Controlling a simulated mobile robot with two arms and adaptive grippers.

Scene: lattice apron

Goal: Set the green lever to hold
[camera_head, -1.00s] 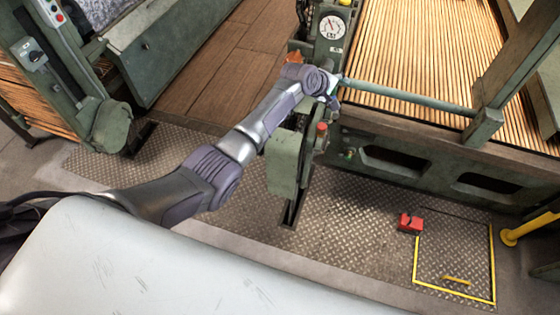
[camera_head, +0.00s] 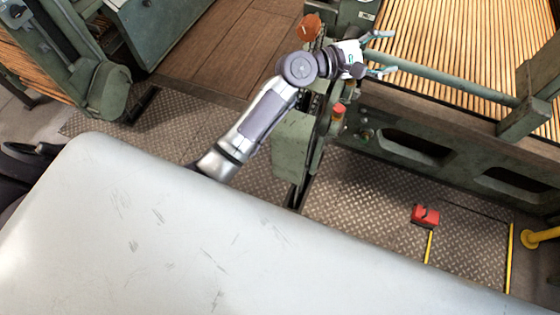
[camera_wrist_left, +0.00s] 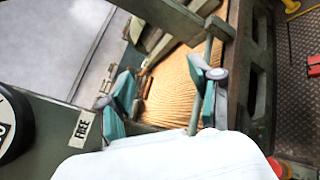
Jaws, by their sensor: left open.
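My left gripper (camera_head: 381,54) is open at the side of the green machine frame, by the near end of a long green bar (camera_head: 450,83). In the left wrist view its two teal-edged fingers (camera_wrist_left: 163,97) are spread apart with nothing gripped. The green bar (camera_wrist_left: 208,48) shows there beside and partly behind the right finger; I cannot tell whether they touch. A "FREE" label (camera_wrist_left: 83,124) is on the green panel at left. I cannot make out a separate green lever or a hold mark. My right gripper is not in view.
An orange-brown knob (camera_head: 307,27) and a red button (camera_head: 338,109) are close to my left arm. A slatted wooden bed (camera_head: 465,45) lies beyond the bar. A red box (camera_head: 425,216) sits on the tread-plate floor (camera_head: 365,205), with a yellow post (camera_head: 540,236) at right.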

